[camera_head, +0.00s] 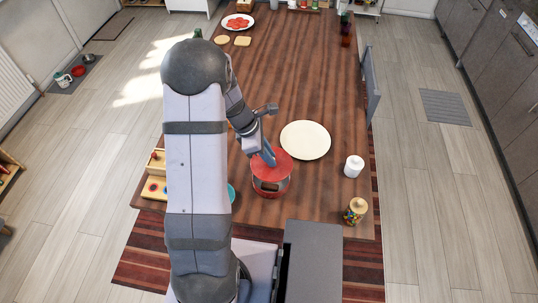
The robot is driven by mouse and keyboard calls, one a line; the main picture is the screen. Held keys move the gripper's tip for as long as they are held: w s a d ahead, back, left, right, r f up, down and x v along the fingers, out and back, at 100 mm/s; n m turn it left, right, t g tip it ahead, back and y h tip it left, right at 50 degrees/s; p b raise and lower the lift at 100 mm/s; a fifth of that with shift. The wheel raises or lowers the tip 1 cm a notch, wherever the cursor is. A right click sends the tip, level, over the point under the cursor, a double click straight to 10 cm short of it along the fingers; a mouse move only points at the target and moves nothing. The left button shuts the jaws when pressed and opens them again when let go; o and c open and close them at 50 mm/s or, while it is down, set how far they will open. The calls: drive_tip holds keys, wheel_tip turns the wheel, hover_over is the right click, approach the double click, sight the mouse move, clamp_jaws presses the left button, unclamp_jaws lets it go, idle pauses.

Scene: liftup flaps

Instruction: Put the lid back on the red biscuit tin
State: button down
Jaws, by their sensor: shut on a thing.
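The red biscuit tin (270,190) stands on the wooden table near its front edge, right of my arm. The red round lid (283,166) is at the tin's top and hides part of its rim. My gripper (269,158) reaches down from the upper left and is shut on the lid. I cannot tell whether the lid touches the tin or is held slightly above it.
A cream plate (306,140) lies just behind and right of the tin. A white cylinder (354,166) and a jar with a yellowish lid (355,210) stand to the right. A teal item (231,192) is partly hidden by my arm.

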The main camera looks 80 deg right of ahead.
drive_tip(key=shift+f, duration=0.1)
wheel_tip(320, 180, down, 4)
drive_tip(key=b, duration=0.4)
drive_tip(key=shift+f+b, duration=0.25)
drive_tip(key=shift+b, duration=0.05)
drive_tip(key=shift+f+b, duration=0.5)
drive_tip(key=shift+f, duration=0.35)
drive_tip(key=shift+p, duration=0.35)
idle(0.6)
drive_tip(key=shift+f, duration=0.15)
idle(0.9)
idle(1.0)
drive_tip(key=c, duration=1.1)
unclamp_jaws()
drive_tip(key=shift+p, duration=0.3)
